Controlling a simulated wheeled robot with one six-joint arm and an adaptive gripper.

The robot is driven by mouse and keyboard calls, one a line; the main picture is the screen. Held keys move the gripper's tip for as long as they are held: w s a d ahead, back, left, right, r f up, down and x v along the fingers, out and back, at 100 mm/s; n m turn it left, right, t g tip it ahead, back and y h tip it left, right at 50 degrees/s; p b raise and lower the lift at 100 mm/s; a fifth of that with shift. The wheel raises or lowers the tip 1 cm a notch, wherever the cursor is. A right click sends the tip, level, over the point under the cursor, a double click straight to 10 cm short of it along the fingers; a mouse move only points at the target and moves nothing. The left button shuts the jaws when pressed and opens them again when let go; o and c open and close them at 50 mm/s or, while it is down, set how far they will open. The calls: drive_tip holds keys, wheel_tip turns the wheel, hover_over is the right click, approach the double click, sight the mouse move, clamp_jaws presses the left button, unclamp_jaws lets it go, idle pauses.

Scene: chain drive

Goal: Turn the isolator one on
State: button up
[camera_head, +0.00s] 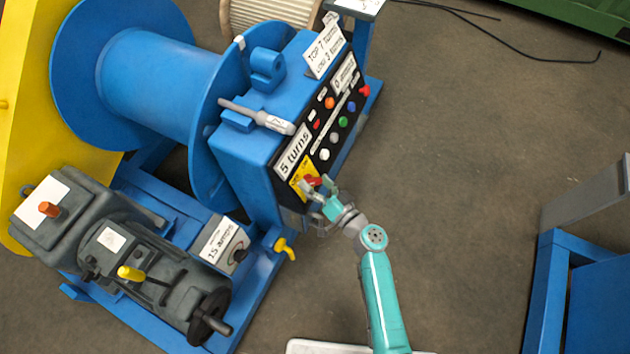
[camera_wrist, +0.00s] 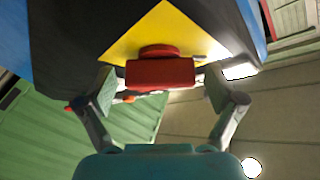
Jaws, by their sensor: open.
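The isolator is a red rotary handle on a yellow plate (camera_head: 299,171) at the lower end of the black control panel. Its red handle (camera_head: 314,181) shows partly behind my gripper (camera_head: 319,188). In the wrist view the red handle (camera_wrist: 160,72) lies crosswise, its long side level in the picture. My open fingers stand one on each side of it, near its ends. I cannot tell whether either finger touches it. Any label on the isolator is too small to read.
The black panel carries several coloured buttons (camera_head: 343,122) above the isolator. A blue drum (camera_head: 150,75) stands left, a grey motor (camera_head: 150,265) lower left, and a yellow lever (camera_head: 285,247) below the panel. A blue frame (camera_head: 548,290) is at right. The floor between is clear.

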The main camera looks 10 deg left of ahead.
drive_tip(key=c, duration=1.1)
drive_tip(key=shift+c, duration=0.2)
drive_tip(key=shift+m+h, duration=0.4)
drive_tip(key=shift+m, duration=0.2)
drive_tip(key=shift+m+h, duration=1.3)
drive_tip(key=shift+m, duration=0.9)
drive_tip(key=shift+m+g+h, duration=0.4)
drive_tip(key=shift+m+h, duration=0.7)
drive_tip(key=shift+m, duration=1)
drive_tip(key=m+g+h, duration=0.1)
drive_tip(key=m, duration=0.1)
drive_tip(key=m+g+h, duration=0.1)
drive_tip(key=m, duration=0.1)
drive_tip(key=shift+r, duration=0.1)
drive_tip(key=shift+m+g+h, duration=0.4)
drive_tip(key=shift+m+g, duration=0.9)
drive_tip(key=shift+m, duration=0.3)
